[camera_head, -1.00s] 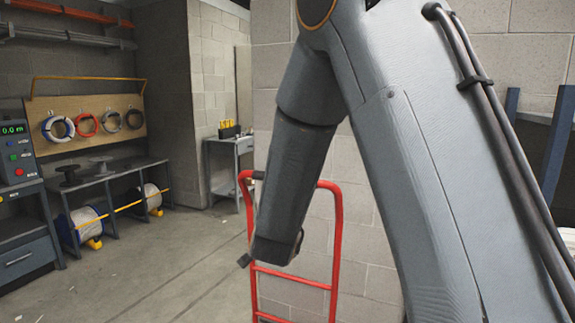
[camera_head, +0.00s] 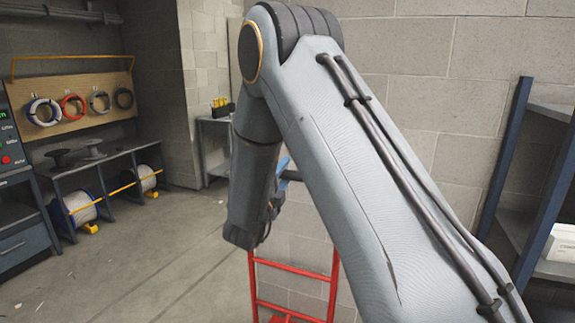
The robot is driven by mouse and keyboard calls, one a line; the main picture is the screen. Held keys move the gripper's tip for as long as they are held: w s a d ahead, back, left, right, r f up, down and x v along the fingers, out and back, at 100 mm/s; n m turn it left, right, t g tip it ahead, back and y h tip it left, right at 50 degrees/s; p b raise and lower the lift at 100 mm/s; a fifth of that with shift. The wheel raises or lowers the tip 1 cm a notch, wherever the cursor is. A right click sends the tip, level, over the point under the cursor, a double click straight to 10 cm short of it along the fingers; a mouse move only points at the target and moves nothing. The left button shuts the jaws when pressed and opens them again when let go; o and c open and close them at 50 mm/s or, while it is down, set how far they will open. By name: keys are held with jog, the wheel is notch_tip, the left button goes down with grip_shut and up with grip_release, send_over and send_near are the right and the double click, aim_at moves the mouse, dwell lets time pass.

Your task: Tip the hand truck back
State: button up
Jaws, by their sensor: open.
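The red hand truck (camera_head: 293,268) stands in front of the block wall, low in the middle of the picture. Its lower uprights and rungs show; most of its upper part is hidden behind my arm. My gripper (camera_head: 284,172) shows only in part, as a small blue and dark piece between my arm links, near the height of the hidden handle. Its jaws are open. I cannot tell whether it touches the hand truck, or whether the handle lies between the jaws.
A bench (camera_head: 100,180) with cable reels stands at the left, under a pegboard (camera_head: 75,105) with hanging cable coils. A small grey table (camera_head: 213,125) is at the back. A blue-framed shelf (camera_head: 508,150) stands at the right. The floor (camera_head: 150,260) at left is clear.

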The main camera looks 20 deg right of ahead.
jog(key=shift+p+x, duration=0.35)
jog(key=shift+x, duration=1.1)
